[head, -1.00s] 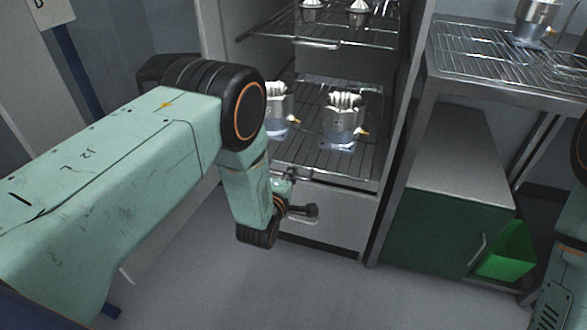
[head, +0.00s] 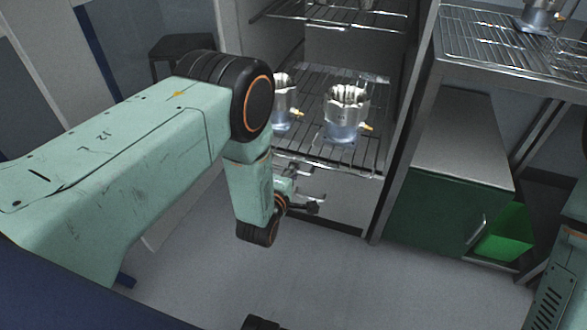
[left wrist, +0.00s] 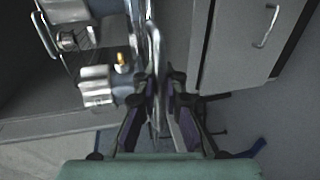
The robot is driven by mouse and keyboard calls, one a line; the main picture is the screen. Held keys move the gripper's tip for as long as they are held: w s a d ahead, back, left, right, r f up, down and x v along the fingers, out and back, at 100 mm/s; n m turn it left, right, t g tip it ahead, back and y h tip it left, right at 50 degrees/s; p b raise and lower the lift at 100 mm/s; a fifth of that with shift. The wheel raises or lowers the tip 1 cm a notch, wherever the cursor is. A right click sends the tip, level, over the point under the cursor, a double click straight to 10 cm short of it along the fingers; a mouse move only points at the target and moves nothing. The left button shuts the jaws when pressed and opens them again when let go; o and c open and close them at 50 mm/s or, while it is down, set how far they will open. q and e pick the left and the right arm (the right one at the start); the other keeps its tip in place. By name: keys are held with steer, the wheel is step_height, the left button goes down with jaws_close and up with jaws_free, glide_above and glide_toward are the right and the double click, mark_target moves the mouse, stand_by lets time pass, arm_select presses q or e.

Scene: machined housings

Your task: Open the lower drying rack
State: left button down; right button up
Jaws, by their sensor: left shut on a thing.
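The lower drying rack (head: 360,166) is a wire shelf in the tall open cabinet. It carries two metal housings, one at the left (head: 283,108) and one near the middle (head: 345,113). My left gripper (head: 302,202) is low at the rack's front, partly hidden by my wrist. In the left wrist view the gripper (left wrist: 162,88) is shut on an upright-looking metal bar (left wrist: 155,50), seemingly the rack's handle. A housing (left wrist: 100,86) shows close to the left of the fingers there. My right gripper is not in view.
An upper rack (head: 340,14) is above. At the right stand a wire-topped table (head: 480,40), a green cabinet (head: 440,215) and a green bin (head: 508,232). Grey floor (head: 330,275) is open in front. A dark stool (head: 182,45) stands behind my arm.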

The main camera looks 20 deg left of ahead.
arm_select(q)
steer(key=shift+w+r, duration=0.2)
steer(key=c, duration=1.4)
jaws_free()
steer(key=shift+s+f, duration=0.1)
steer(key=shift+s, duration=0.05)
steer(key=shift+c, duration=0.2)
steer(key=shift+s, duration=0.1)
steer(key=v, duration=1.1)
steer(key=shift+s, duration=0.35)
